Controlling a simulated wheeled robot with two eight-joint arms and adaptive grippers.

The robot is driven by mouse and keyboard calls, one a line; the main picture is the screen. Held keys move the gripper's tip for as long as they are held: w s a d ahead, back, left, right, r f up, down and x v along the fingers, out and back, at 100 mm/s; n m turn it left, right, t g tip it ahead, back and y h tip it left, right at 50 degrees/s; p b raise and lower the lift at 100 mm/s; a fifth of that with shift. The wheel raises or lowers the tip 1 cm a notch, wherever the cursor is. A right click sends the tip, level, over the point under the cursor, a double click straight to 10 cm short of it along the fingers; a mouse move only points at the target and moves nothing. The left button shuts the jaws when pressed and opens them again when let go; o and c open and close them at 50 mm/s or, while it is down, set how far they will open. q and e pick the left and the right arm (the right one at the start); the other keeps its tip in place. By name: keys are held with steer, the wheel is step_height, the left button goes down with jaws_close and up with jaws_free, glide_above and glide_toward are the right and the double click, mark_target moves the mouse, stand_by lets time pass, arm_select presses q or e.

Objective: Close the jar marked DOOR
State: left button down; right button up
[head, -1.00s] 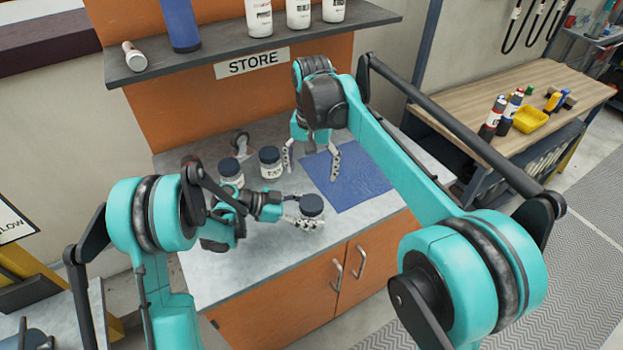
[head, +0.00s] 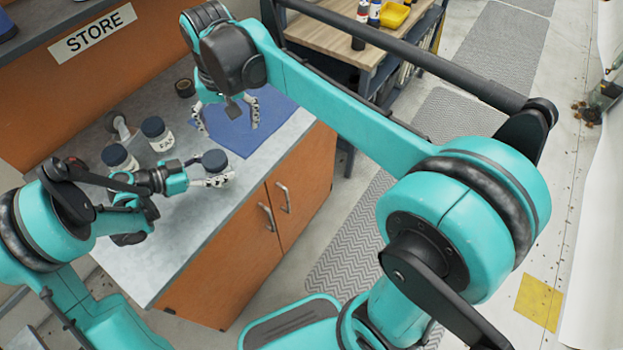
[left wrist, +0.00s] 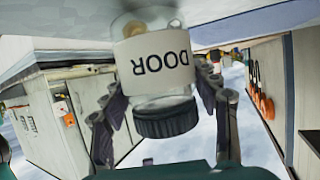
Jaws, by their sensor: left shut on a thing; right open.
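The jar marked DOOR (left wrist: 155,62) fills the middle of the left wrist view, with its label upside down in the picture. My left gripper (left wrist: 165,95) is shut on it, a finger on either side. A dark ribbed lid (left wrist: 167,116) sits at the jar's mouth; I cannot tell how tight it is. In the head view the dark lid (head: 214,160) shows at my left gripper (head: 210,180) over the grey counter, and the jar's body is mostly hidden. My right gripper (head: 228,122) is open and empty, above the blue mat, up and right of the jar.
Two other dark-lidded jars (head: 157,133) (head: 119,160) stand on the counter (head: 195,225) behind my left gripper. A black roll (head: 185,88) lies near the blue mat (head: 262,128). The STORE shelf overhangs the back. A wooden bench (head: 335,40) stands beyond, and floor lies to the right.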

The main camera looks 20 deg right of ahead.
steer(key=s+d+f+n+t, duration=0.1)
steer(key=s+d+f+t, duration=0.1)
steer(key=s+d+f, duration=0.2)
steer(key=s+d+f+n+t, duration=0.1)
steer(key=s+d+f+t, duration=0.2)
steer(key=s+d, duration=0.6)
steer(key=s+f, duration=0.2)
steer(key=s, duration=0.1)
steer(key=shift+s+f, duration=0.2)
steer(key=shift+s, duration=0.1)
